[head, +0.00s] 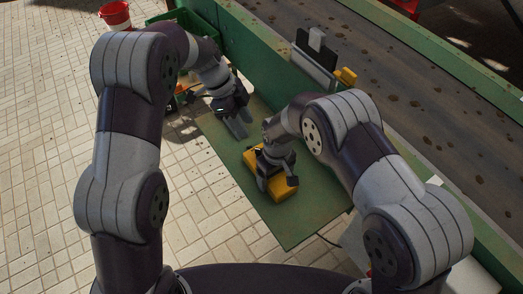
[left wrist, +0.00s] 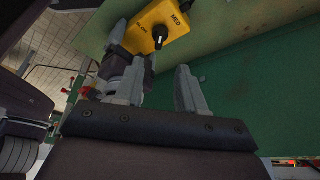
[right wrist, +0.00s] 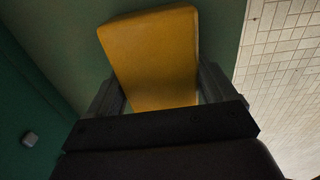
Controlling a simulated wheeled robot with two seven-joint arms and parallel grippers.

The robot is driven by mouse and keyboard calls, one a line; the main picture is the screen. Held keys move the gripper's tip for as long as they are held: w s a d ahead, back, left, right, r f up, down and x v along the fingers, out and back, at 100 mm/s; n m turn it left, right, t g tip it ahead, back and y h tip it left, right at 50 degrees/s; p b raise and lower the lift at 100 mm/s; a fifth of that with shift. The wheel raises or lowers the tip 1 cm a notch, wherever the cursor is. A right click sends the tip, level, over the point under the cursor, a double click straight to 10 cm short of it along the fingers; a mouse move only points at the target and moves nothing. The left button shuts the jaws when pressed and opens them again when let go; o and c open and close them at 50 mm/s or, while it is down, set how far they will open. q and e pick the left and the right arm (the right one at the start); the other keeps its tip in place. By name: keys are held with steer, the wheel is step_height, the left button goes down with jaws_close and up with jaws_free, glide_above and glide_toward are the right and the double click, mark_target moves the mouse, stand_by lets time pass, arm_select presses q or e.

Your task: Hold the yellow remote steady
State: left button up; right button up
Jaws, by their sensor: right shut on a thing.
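The yellow remote (head: 286,207) is a box lying on the green board, under my right gripper (head: 274,182). In the right wrist view the yellow remote (right wrist: 152,58) sits between the two fingers of my right gripper (right wrist: 160,92), which is shut on it. In the left wrist view the remote (left wrist: 157,30) shows a black knob and printed words, one of them "MED". My left gripper (head: 237,124) is open and empty above the far end of the board, apart from the remote. Its two spread fingers (left wrist: 158,88) show in the left wrist view.
The green board (head: 295,232) has bare room around the remote. A conveyor belt (head: 420,110) with brown lumps runs along the right behind a green rail (head: 265,48). A red bucket (head: 115,14) and a green crate (head: 180,18) stand at the back left on the tiled floor.

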mark_target(260, 149)
arm_select(q)
steer(key=x, duration=1)
jaws_close()
